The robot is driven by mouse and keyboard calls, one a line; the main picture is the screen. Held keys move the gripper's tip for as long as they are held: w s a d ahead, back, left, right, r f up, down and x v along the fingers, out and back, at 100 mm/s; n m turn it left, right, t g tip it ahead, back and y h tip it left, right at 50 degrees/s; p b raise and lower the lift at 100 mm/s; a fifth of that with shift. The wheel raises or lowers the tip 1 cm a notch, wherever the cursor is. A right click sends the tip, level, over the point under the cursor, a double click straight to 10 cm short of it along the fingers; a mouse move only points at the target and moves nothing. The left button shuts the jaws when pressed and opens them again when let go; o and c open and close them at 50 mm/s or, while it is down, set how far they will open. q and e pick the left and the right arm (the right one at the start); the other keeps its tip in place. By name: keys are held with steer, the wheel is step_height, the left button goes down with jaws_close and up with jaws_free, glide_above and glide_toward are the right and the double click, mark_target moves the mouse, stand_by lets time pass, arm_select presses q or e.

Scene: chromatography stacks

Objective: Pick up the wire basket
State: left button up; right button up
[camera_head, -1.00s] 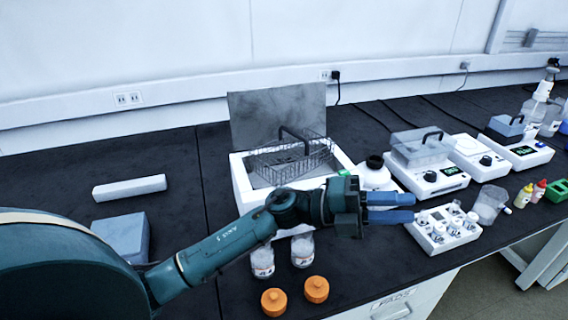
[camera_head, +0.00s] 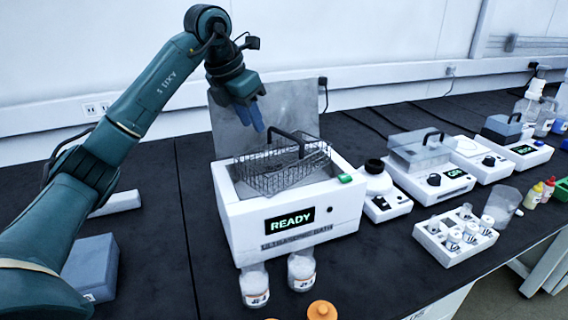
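The wire basket (camera_head: 268,181) is a dark mesh basket with a black handle arching over it. It sits in the open top of the white ultrasonic bath (camera_head: 345,205), whose display reads READY. The basket looks slightly tilted. My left gripper (camera_head: 251,116) is above and behind the basket, left of its handle, with its blue fingers pointing down. The fingers look parted with nothing between them, and they seem apart from the handle. My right gripper is not in view.
The bath's grey lid (camera_head: 299,105) stands raised behind it, close to my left gripper. Two glass jars (camera_head: 301,270) stand in front. A white vial rack (camera_head: 440,248) and several devices stand to the right. A blue-grey box (camera_head: 92,262) lies at left.

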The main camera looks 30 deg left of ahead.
arm_select(q)
glide_toward(267, 161)
steer(key=shift+w+d+f, duration=0.35)
steer(key=shift+w+f, duration=0.2)
steer(key=shift+f, duration=0.1)
steer(key=x, duration=0.5)
steer(key=shift+w+a+b, duration=0.1)
steer(key=shift+w+b, duration=0.25)
steer(key=shift+w, duration=0.05)
steer(key=shift+r, duration=0.1)
steer(key=shift+c, duration=0.6)
jaws_close()
